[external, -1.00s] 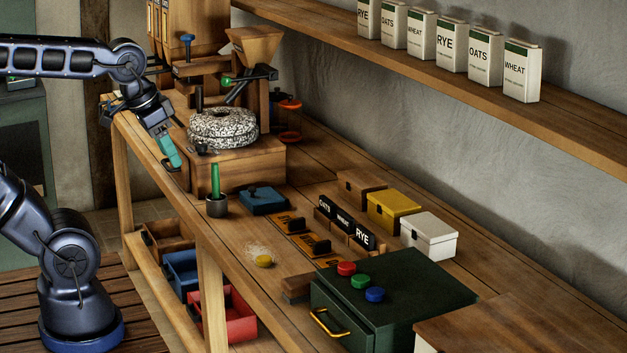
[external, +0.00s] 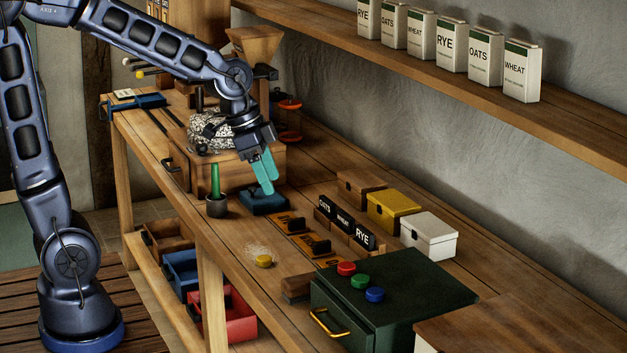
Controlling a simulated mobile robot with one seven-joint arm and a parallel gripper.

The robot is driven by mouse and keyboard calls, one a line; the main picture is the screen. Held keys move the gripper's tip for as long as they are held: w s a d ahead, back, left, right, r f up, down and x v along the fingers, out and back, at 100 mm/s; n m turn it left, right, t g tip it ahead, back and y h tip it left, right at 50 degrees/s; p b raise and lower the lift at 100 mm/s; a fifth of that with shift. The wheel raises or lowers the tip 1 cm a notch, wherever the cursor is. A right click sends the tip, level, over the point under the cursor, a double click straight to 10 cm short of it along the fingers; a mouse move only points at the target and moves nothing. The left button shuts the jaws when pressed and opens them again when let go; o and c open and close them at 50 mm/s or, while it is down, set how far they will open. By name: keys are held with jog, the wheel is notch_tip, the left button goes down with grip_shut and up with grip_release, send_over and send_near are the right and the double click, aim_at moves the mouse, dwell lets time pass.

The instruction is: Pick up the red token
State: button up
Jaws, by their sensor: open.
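The red token (external: 346,268) is a small round piece on top of the dark green box (external: 420,293), near its back left edge. A green token (external: 361,282) and a blue token (external: 375,294) lie in a row beside it. My gripper (external: 266,178) is open and empty, with teal fingers pointing down. It hangs above or just in front of the small blue box at the back of the bench, well behind and left of the red token. I cannot tell its exact height.
A yellow token (external: 263,261) lies on pale grains on the bench. Name blocks (external: 343,223), a yellow box (external: 394,209) and a white box (external: 429,235) stand behind the green box. The shelf (external: 450,75) runs above the bench.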

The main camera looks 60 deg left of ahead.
jog(key=w+d+f+m+h, duration=0.1)
jog(key=w+d+f+m, duration=0.25)
jog(key=w+f, duration=0.6)
send_over(346, 265)
jog(key=s+a, duration=0.2)
jog(key=f, duration=0.3)
jog(key=shift+s+f+n, duration=0.2)
jog(key=shift+f+n, duration=0.05)
jog(key=shift+f, duration=0.15)
jog(key=shift+x, duration=2.75)
jog(key=shift+w, duration=0.15)
jog(key=c, duration=1.1)
